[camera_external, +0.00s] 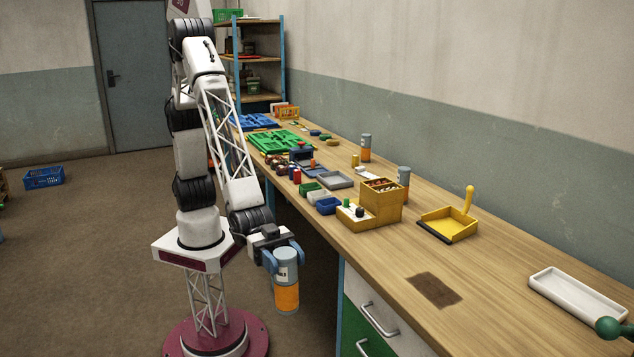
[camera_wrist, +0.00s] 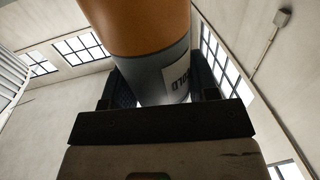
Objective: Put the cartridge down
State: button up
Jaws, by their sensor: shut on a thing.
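The cartridge (camera_external: 286,282) is a grey-blue cylinder with a wide orange band and a white label. My gripper (camera_external: 284,259) is shut on its grey upper part and holds it in the air off the near side of the workbench (camera_external: 470,268). It looks roughly upright, with nothing visible under it but floor. In the wrist view the cartridge (camera_wrist: 140,28) fills the top middle between the two dark fingers (camera_wrist: 165,85), its label partly covered. Two similar grey and orange cylinders stand on the bench, one at the back (camera_external: 366,148) and one beside the wooden box (camera_external: 403,183).
On the bench are a wooden box (camera_external: 380,203), a yellow dustpan (camera_external: 449,224), a white tray (camera_external: 566,293), a dark brown patch (camera_external: 435,290) and a green knobbed object (camera_external: 610,328). Small bins and green and blue trays crowd the far end. Bare wood surrounds the patch.

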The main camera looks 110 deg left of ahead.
jog(key=w+a+n+t+y, duration=0.1)
jog(key=w+a+n+y, duration=0.1)
jog(key=a, duration=1.2)
jog(key=w+a+f+n+t+y, duration=0.1)
jog(key=w+a+n+y, duration=0.2)
jog(key=a, duration=1.1)
jog(key=w+a+f+n+t+y, duration=0.1)
jog(key=w+a+y, duration=0.3)
jog(key=a, duration=1.1)
jog(key=shift+n+t+y, duration=0.4)
jog(key=shift+n+y, duration=0.4)
jog(key=shift+y, duration=0.2)
jog(key=shift+f, duration=0.15)
jog(key=w+d+f, duration=0.1)
jog(key=w+d, duration=0.1)
jog(key=w, duration=1.3)
jog(key=shift+w+f, duration=0.25)
jog(key=shift+w, duration=0.15)
jog(key=shift+f, duration=1.85)
